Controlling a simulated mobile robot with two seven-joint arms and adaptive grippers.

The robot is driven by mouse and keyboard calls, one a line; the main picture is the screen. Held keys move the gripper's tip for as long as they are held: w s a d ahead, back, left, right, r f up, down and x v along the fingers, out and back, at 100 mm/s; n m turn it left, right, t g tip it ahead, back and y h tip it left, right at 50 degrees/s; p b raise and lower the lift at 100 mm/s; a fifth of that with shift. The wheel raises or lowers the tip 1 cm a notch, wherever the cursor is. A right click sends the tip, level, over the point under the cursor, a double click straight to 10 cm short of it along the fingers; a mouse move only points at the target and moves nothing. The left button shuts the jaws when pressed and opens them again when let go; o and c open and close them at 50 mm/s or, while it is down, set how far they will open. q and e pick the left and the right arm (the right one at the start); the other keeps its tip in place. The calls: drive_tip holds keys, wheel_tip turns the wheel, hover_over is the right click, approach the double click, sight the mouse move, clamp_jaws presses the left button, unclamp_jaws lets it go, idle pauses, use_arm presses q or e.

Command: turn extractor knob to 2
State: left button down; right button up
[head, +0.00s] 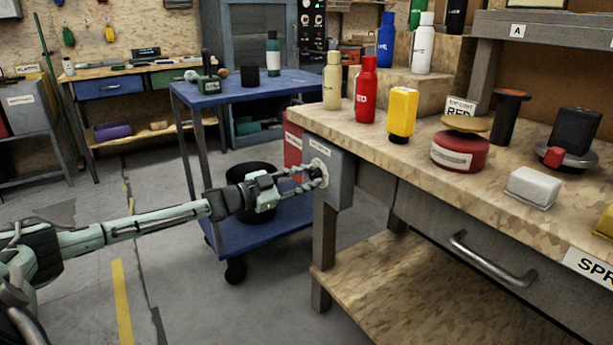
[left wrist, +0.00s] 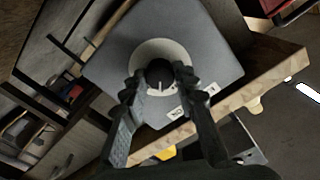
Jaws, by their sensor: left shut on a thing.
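The extractor knob (left wrist: 160,76) is black with a light pointer line, at the centre of a pale round dial (left wrist: 160,50). The dial sits on a grey box (head: 341,181) fixed to the end of the workbench. My left gripper (head: 312,176) reaches the box from the left and is shut on the knob. In the left wrist view its two fingers (left wrist: 160,88) lie on either side of the knob. A small white label (left wrist: 178,113) shows on the box, but I cannot read it clearly. The numbers on the dial cannot be made out. My right gripper is not in view.
The wooden workbench (head: 400,150) holds several bottles, a red tin (head: 460,152) and a white block (head: 534,188). A blue cart (head: 250,88) stands behind my left arm. A red box (head: 292,144) is beside the grey box. The floor at left is clear.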

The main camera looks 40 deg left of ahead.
use_arm(q)
drive_tip(key=shift+m, duration=1.8)
drive_tip(key=m, duration=0.2)
drive_tip(key=shift+m, duration=0.9)
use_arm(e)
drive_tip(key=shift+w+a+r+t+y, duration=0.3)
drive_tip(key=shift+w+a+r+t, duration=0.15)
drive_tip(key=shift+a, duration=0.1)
use_arm(q)
drive_tip(key=c, duration=1.2)
unclamp_jaws()
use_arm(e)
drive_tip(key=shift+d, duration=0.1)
